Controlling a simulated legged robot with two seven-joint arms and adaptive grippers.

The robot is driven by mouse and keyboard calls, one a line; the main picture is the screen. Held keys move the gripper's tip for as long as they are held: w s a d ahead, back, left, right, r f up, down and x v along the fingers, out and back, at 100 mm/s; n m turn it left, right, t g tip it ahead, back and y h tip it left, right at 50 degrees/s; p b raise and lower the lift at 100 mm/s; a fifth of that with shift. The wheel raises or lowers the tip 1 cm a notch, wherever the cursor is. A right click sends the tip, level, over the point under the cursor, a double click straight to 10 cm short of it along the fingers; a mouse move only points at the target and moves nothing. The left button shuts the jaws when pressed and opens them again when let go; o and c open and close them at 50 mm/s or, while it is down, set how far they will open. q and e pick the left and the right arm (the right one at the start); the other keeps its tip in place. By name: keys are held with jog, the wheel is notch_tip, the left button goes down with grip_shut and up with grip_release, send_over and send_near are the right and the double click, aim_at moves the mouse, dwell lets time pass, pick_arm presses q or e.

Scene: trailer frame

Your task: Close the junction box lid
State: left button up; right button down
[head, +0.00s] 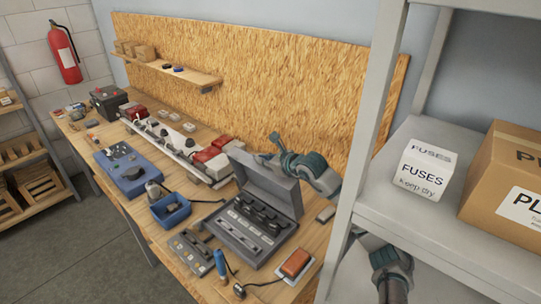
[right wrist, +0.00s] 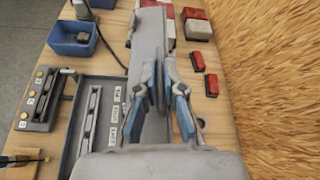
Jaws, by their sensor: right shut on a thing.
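The grey junction box (head: 240,232) sits on the wooden workbench, with rows of dark and light parts inside. Its lid (head: 265,186) stands open, raised roughly upright along the box's back side. My right gripper (head: 273,158) is at the lid's top edge, with its arm behind the lid at the right. In the right wrist view, the blue fingers (right wrist: 160,85) are closed on the grey lid edge, and part of the box interior (right wrist: 95,120) shows to the left. The exact finger contact is partly hidden in the head view. My left gripper is not in view.
A shelf post (head: 362,150) and a FUSES carton (head: 422,172) stand at the right.

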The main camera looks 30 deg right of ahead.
jog(key=shift+s+a+f, duration=0.25)
jog(key=shift+a+f, duration=0.1)
jog(key=shift+a, duration=0.4)
